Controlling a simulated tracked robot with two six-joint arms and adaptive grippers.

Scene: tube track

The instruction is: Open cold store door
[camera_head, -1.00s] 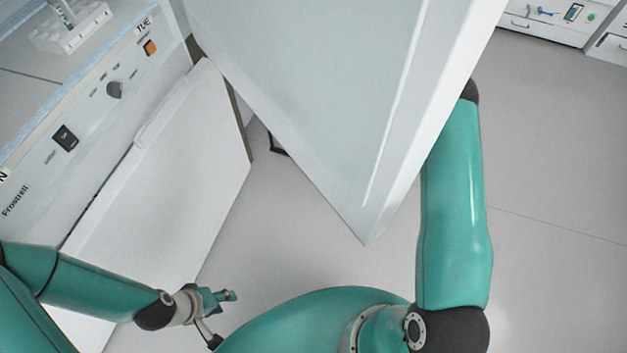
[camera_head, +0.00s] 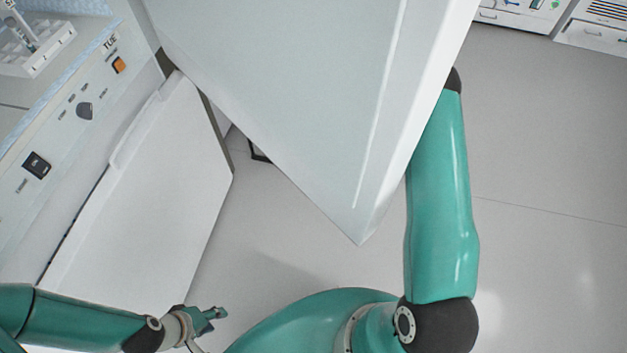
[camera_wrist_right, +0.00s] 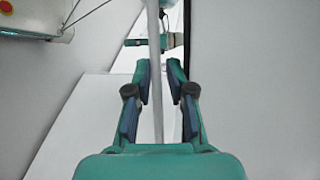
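A large pale panel (camera_head: 290,90), which looks like the cold store door, stands at an angle in the upper middle of the head view. Its lower corner points toward me. My right arm reaches up along its right edge, and the panel hides the right gripper there. In the right wrist view, a slim grey vertical bar (camera_wrist_right: 156,100), apparently a handle, runs between the fingers of my right gripper (camera_wrist_right: 159,68). The fingers look apart on either side of it; firm contact cannot be made out. My left gripper (camera_head: 207,318) is low at left, away from the panel, seen side-on.
A white Frostrell-type unit with a control panel (camera_head: 84,111) and a smooth lower front (camera_head: 140,210) stands at left. A tube rack (camera_head: 35,50) sits on top. White drawers (camera_head: 595,36) are at the far right. The grey floor (camera_head: 560,170) at right is clear.

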